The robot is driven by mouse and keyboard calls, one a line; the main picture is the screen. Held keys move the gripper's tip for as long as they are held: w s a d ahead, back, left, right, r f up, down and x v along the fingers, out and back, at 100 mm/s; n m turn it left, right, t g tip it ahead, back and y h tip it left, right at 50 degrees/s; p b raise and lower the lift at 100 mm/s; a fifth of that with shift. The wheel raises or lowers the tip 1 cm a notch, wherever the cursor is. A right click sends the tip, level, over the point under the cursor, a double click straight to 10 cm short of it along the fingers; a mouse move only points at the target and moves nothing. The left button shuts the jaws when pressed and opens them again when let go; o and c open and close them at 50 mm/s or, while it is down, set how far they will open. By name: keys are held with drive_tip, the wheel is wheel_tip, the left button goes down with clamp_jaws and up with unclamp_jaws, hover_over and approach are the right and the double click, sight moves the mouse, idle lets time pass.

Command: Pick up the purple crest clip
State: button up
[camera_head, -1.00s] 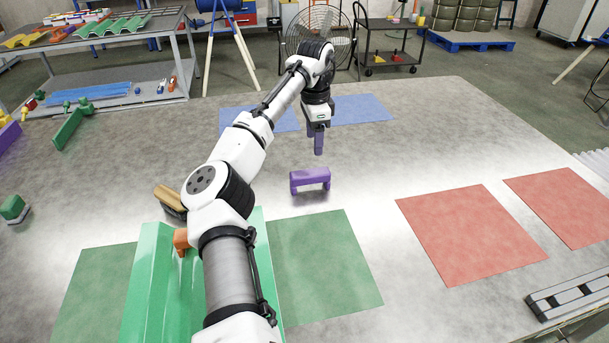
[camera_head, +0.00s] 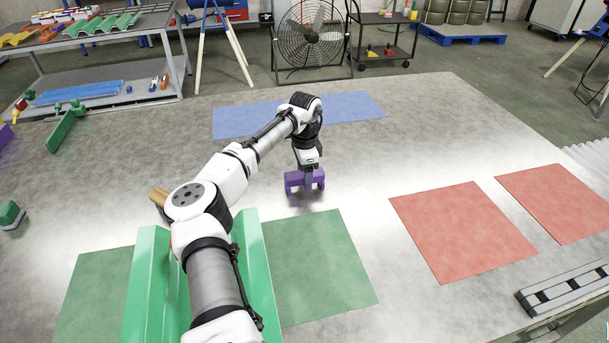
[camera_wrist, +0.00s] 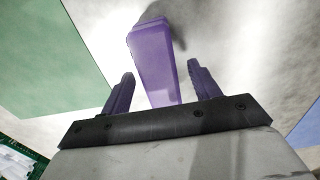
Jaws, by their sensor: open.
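The purple crest clip (camera_head: 292,181) sits on the grey table top, just beyond the green mat. In the wrist view the clip (camera_wrist: 152,62) runs away between the two purple fingers, with a visible gap on each side. My gripper (camera_head: 307,180) is down at the clip, open, with one finger on either side of it. In the wrist view my gripper (camera_wrist: 160,78) holds nothing. In the head view the fingers partly hide the clip's middle.
A green corrugated sheet (camera_head: 147,285) lies on the green mat (camera_head: 318,265) under my arm. Red mats (camera_head: 460,230) are at the right, a blue mat (camera_head: 350,106) behind. A tan piece (camera_head: 158,196) is left of my arm.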

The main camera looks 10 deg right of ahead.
drive_tip(key=shift+f, duration=1.1)
drive_tip(key=c, duration=1.1)
drive_tip(key=shift+r, duration=0.1)
wheel_tip(320, 180, up, 20)
drive_tip(key=b, duration=0.3)
